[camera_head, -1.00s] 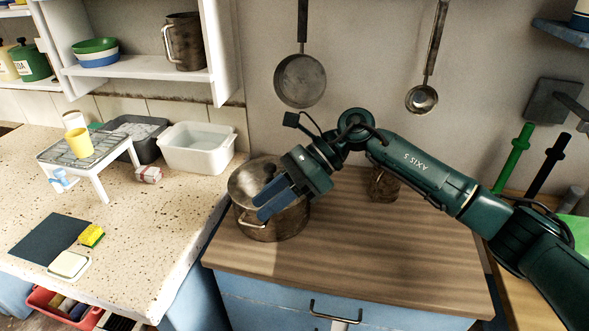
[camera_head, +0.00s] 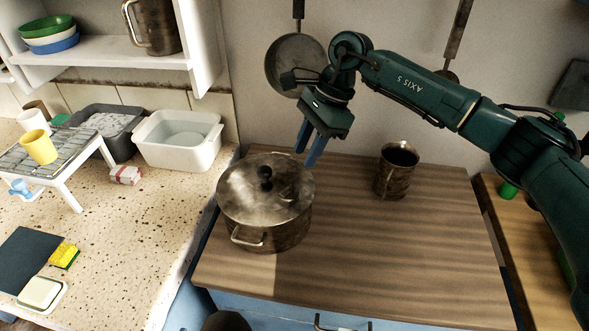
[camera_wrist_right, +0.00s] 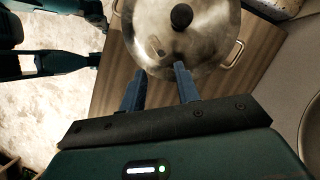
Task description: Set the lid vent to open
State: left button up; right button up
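A metal pot (camera_head: 265,225) stands on the wooden worktop, with its lid (camera_head: 240,193) on and a black knob (camera_head: 265,173) at the lid's middle. In the right wrist view, a small brownish patch (camera_wrist_right: 158,46) on the lid near the knob may be the vent; its setting is too small to tell. My right gripper (camera_head: 304,158) is open and empty, above and beyond the pot's back right edge. Its two blue fingers (camera_wrist_right: 160,71) show apart over the lid's edge in the wrist view. My left gripper cannot be made out clearly.
A metal mug (camera_head: 394,178) stands right of the pot. A pan (camera_head: 290,68) hangs on the wall close behind my right gripper. A white tub (camera_head: 178,150) is on the speckled counter at left. The front and right of the worktop are clear.

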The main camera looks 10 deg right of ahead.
aim_at(292, 180)
jog(key=p+x, duration=0.1)
jog(key=x, duration=0.6)
jog(key=shift+w, duration=0.1)
jog(key=shift+c, duration=0.5)
grip_shut()
